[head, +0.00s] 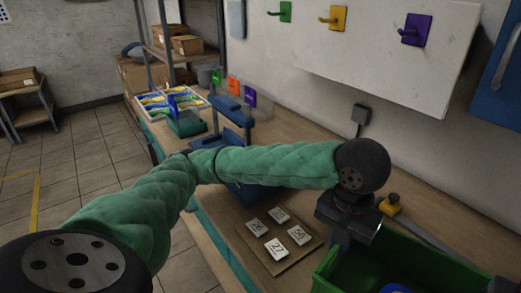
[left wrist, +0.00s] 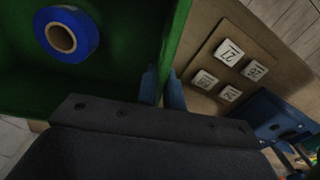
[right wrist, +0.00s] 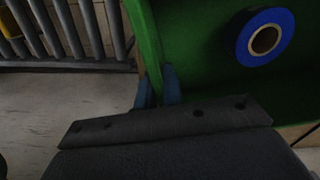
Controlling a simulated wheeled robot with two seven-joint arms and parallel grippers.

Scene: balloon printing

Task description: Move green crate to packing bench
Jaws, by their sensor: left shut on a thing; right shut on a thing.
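The green crate (head: 462,262) is at the lower right of the head view, partly cut off by the frame. A blue roll (left wrist: 84,30) with a brown core lies inside it. My left gripper (left wrist: 163,88) is shut on one wall of the crate, with one finger inside and one outside. My right gripper (right wrist: 159,88) is shut on another wall of the crate; it is out of the head view. The crate's underside is hidden, so I cannot tell whether it touches the workbench (head: 300,128).
A board with several numbered tiles (head: 277,248) lies on the workbench beside the crate. A blue press (head: 237,118) and a tray of colourful packets (head: 160,104) stand farther back. Open tiled floor (head: 90,165) lies left.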

